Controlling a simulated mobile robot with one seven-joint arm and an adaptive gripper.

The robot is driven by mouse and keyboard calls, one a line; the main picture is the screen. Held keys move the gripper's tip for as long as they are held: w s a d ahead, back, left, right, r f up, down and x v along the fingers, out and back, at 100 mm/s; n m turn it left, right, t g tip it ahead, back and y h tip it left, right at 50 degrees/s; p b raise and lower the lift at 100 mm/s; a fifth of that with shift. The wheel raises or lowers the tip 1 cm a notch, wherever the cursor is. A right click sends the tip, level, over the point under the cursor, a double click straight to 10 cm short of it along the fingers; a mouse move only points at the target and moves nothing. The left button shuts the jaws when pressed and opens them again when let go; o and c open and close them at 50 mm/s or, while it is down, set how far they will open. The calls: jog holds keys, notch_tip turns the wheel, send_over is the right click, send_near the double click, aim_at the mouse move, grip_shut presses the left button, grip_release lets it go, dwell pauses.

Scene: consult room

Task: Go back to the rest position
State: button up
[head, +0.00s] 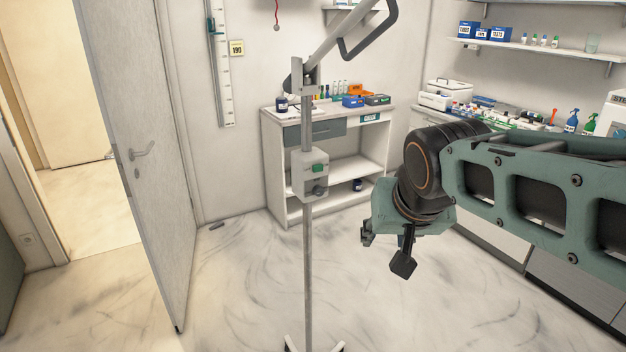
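My gripper (385,250) hangs at the end of my green and black arm, right of the picture's middle. It points down over the pale floor, and nothing shows between its dark fingers. The fingers look spread apart, one toward the left and one lower right. Part of the gripper is hidden behind its green mount.
A wheeled stand with a grey pole (308,250) stands just left of my gripper. A white shelf unit (380,140) with boxes is behind it. An open grey door (135,130) is at left. A counter with bottles runs along the right wall. Floor at front left is clear.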

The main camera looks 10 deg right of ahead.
jog(key=shift+s+a+r, duration=0.25)
jog(key=shift+s+a, duration=0.05)
jog(key=shift+s, duration=0.1)
jog(key=s+a+n+g+y+p, duration=0.1)
jog(key=s+a+p, duration=0.3)
jog(key=s, duration=0.6)
jog(key=shift+s+a+n+g, duration=0.3)
jog(key=shift+s+a+n, duration=0.1)
jog(key=shift+a, duration=0.35)
